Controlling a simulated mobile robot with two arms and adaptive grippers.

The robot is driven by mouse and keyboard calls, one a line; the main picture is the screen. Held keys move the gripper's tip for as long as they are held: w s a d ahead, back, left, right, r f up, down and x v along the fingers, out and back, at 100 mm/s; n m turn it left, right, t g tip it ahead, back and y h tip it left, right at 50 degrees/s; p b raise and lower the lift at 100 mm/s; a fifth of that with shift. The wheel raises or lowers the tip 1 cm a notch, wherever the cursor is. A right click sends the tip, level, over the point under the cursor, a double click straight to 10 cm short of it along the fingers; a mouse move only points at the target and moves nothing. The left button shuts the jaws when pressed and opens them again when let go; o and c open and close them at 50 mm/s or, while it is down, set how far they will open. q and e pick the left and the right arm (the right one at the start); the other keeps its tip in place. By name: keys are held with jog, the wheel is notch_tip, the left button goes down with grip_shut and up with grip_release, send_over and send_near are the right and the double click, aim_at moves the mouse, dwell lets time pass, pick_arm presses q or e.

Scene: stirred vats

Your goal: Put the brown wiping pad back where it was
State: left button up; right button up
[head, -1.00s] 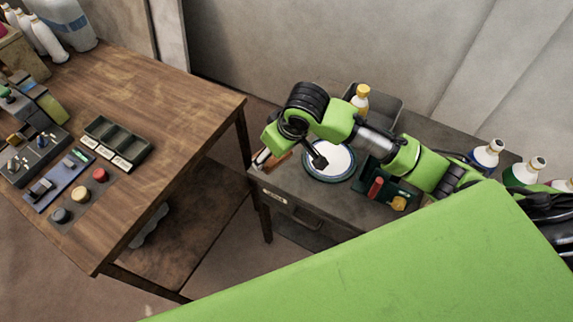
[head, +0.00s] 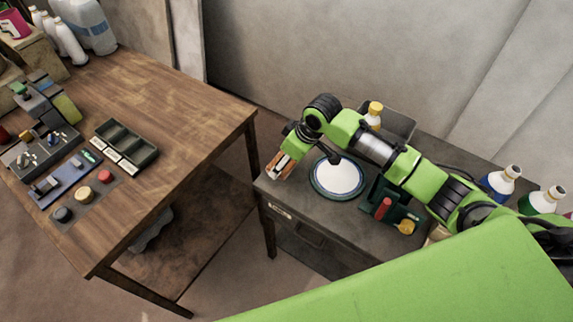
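The brown wiping pad (head: 279,166) shows at the left end of the dark side table, partly covered by gripper fingers. My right gripper (head: 283,164), on the green arm that comes in from the right, points down at that end and appears shut on the pad. The pad seems to be a little above the tabletop, but the exact gap cannot be told. A round blue-rimmed vessel with white contents (head: 338,177) is just right of the pad. My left gripper is not in view.
A dark green tray (head: 376,217) with a red and a yellow item stands right of the vessel. A grey bin (head: 400,122) and a yellow-capped bottle (head: 374,112) are behind. White bottles (head: 500,181) stand at right. The wooden table (head: 190,110) has free room at its right.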

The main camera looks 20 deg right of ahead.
aim_at(287, 167)
jog(key=shift+w+d+f, duration=0.2)
jog(key=shift+w+f, duration=0.2)
jog(key=shift+f, duration=0.1)
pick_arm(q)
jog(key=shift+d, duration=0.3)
pick_arm(e)
jog(key=shift+w+d+f, duration=0.1)
jog(key=shift+f, duration=0.8)
jog(key=shift+w+d+f, duration=0.1)
jog(key=shift+f, duration=0.8)
jog(key=shift+f, duration=0.15)
jog(key=o, duration=1.1)
jog(key=shift+c, duration=0.2)
jog(key=shift+s+r, duration=0.1)
jog(key=shift+r, duration=0.35)
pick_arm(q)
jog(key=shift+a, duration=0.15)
pick_arm(e)
jog(key=v, duration=1.1)
jog(key=shift+r, duration=0.2)
